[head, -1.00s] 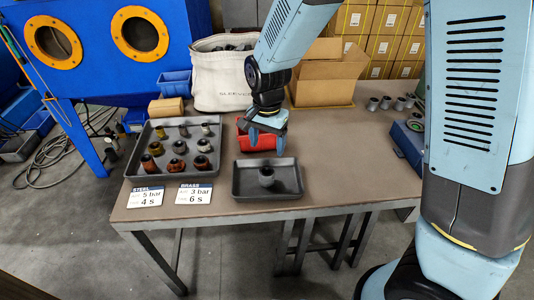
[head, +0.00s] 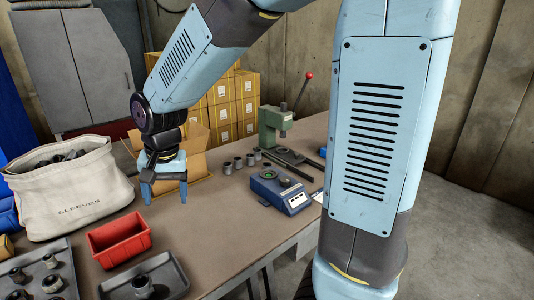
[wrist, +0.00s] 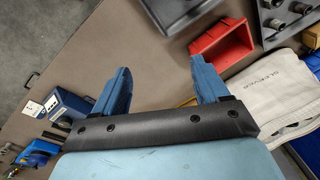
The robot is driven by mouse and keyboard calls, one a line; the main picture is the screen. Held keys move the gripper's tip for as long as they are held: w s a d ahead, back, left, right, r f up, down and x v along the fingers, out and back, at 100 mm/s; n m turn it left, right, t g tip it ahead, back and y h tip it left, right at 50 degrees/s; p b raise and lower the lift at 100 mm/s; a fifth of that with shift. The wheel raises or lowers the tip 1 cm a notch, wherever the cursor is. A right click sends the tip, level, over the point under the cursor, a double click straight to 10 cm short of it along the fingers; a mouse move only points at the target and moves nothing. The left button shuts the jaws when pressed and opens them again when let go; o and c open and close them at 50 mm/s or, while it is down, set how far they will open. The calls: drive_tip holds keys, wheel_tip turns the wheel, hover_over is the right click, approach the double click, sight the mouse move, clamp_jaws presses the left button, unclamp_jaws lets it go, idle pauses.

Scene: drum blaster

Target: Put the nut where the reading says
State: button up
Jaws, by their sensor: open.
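My gripper (head: 166,190) is open with its fingers pointing down above the table, behind and right of the red bin (head: 120,240). The wrist view shows two spread blue fingers (wrist: 160,66) with nothing between them. A blue instrument (head: 280,190) with a green ring on top and a small front panel stands at the table's right side; its reading is too small to read. A round grey part (head: 142,286) stands in a small dark tray (head: 178,277) at the bottom. I cannot tell which part is the nut.
A larger parts tray (head: 70,262) and a white sleeve bag (head: 70,190) are at left. A cardboard box (head: 185,160) stands behind my gripper. The table centre is clear.

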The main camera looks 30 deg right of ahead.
drive_tip(key=s+d+r+n+t, duration=0.1)
drive_tip(key=s+d+r, duration=0.3)
drive_tip(key=d, duration=0.2)
drive_tip(key=s+d+r+t, duration=0.2)
drive_tip(key=s+d+r, duration=0.2)
drive_tip(key=d, duration=0.3)
drive_tip(key=s+d+r+n+t+h, duration=0.1)
drive_tip(key=s+d+r, duration=0.3)
drive_tip(key=d, duration=0.3)
drive_tip(key=shift+s+n, duration=0.3)
drive_tip(key=shift+s, duration=0.35)
